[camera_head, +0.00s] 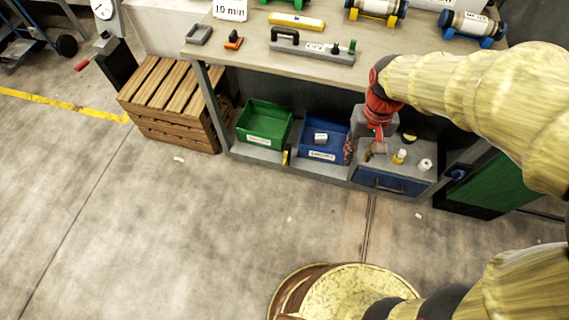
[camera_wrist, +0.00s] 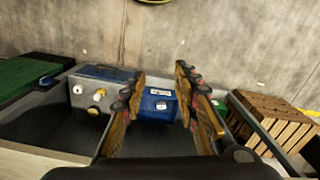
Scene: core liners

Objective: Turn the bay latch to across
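A small yellow upright piece (camera_head: 286,157) stands at the front edge of the low shelf, between the green bin and the blue bin. It may be the bay latch, but it is too small to be sure. I cannot make it out in the wrist view. My gripper (camera_head: 376,148) is low under the bench, right of the blue bin and over the grey box in the head view. In the wrist view my gripper (camera_wrist: 160,76) has its fingers spread wide with nothing held. The blue bin (camera_wrist: 158,107) shows between and beyond them.
The green bin (camera_head: 264,124) and blue bin (camera_head: 325,139) sit on the shelf. A grey box (camera_head: 415,180) with several small knobs or caps stands right of them. A wooden crate (camera_head: 160,90) is at the left.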

